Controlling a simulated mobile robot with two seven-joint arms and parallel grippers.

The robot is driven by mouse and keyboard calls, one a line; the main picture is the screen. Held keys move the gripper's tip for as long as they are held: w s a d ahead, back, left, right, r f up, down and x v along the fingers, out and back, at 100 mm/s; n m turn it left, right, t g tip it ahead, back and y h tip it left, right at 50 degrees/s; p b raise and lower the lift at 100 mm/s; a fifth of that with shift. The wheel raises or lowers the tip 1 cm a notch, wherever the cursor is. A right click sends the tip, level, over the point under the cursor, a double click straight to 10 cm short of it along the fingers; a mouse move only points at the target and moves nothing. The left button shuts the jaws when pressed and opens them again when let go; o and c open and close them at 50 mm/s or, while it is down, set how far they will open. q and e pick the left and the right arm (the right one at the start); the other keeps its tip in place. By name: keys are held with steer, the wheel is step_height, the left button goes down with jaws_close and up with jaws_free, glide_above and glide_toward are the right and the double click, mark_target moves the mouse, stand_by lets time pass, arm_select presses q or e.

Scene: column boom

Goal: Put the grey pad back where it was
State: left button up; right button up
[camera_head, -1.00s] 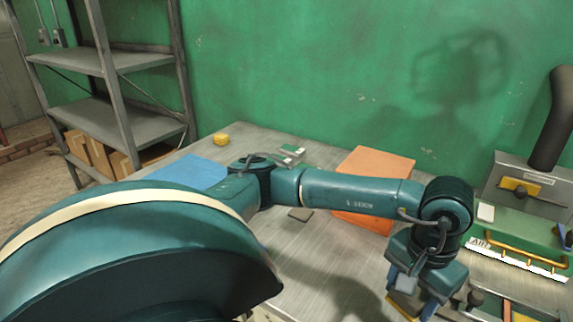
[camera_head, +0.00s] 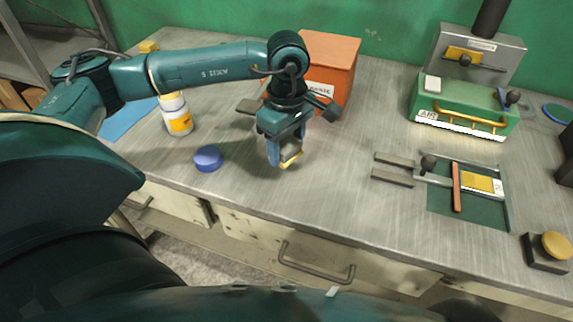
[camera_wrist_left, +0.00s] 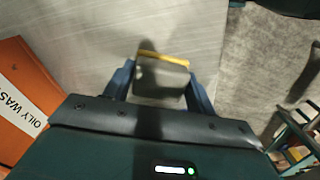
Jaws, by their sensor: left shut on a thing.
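My left gripper (camera_head: 285,160) is above the front part of the workbench, in front of the orange box. It is shut on the grey pad (camera_wrist_left: 160,78), a small grey block with a yellow edge. In the left wrist view the pad sits between the two blue fingers (camera_wrist_left: 161,88). In the head view the fingers hide much of it and its yellow edge shows at the bottom. I cannot tell its exact height above the bench. A flat dark grey square (camera_head: 248,106) lies on the bench left of the orange box. My right gripper is not in view.
The orange box (camera_head: 335,62) stands behind the gripper. A white-and-yellow bottle (camera_head: 177,118) and a blue round lid (camera_head: 208,158) are at left. A green machine (camera_head: 465,108), a slotted fixture (camera_head: 470,188) and a yellow button (camera_head: 556,245) are at right. The bench (camera_head: 340,190) is bare between.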

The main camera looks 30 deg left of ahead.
mark_target(287, 175)
arm_select(q)
step_height(287, 175, down, 6)
steer(key=shift+r, duration=0.25)
steer(key=shift+f, duration=0.1)
steer(key=shift+f, duration=0.15)
steer(key=o, duration=0.9)
steer(key=shift+r, duration=0.25)
step_height(287, 175, up, 12)
steer(key=shift+r+b, duration=0.1)
steer(key=shift+b, duration=0.25)
